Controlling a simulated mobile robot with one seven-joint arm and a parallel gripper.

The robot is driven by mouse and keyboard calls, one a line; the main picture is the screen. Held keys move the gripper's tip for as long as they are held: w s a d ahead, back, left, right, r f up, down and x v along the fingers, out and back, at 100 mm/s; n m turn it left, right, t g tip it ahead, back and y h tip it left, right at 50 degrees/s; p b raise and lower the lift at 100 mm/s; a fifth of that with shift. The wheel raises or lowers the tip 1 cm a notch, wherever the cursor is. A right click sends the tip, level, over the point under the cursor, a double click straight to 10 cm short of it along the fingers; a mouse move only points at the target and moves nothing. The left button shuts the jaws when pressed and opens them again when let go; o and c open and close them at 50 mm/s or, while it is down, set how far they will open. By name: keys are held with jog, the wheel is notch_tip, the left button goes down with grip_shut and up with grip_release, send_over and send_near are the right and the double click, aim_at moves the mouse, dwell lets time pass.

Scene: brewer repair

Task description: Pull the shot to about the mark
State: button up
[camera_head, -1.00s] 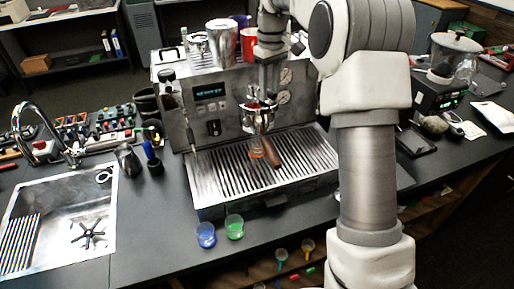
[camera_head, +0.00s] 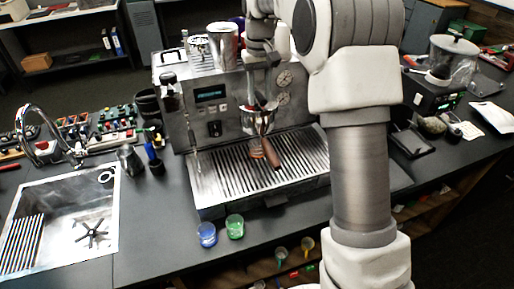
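The steel espresso machine (camera_head: 222,115) stands mid-counter, with a small lit display (camera_head: 211,93) whose text I cannot read. A portafilter with a brown wooden handle (camera_head: 271,154) sits at the group head, its handle pointing toward me and down. A small glass (camera_head: 256,149) with a reddish-brown tint stands on the slatted drip tray (camera_head: 225,178), below the group and beside the handle. I cannot make out its mark or liquid level. My gripper (camera_head: 261,92) points down in front of the group head, overlapping it. Its fingers are too small and dark to read, and contact is unclear.
A sink (camera_head: 62,222) with a tap is at left. Steel cups (camera_head: 222,45) top the machine. A grinder (camera_head: 452,60) and scale stand at right. My arm covers the right middle.

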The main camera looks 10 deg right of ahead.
jog(key=shift+a+r+m+p, duration=0.1)
jog(key=shift+a+m+p, duration=1.05)
jog(key=shift+m, duration=0.75)
jog(key=shift+a+m, duration=0.3)
dwell(5.8)
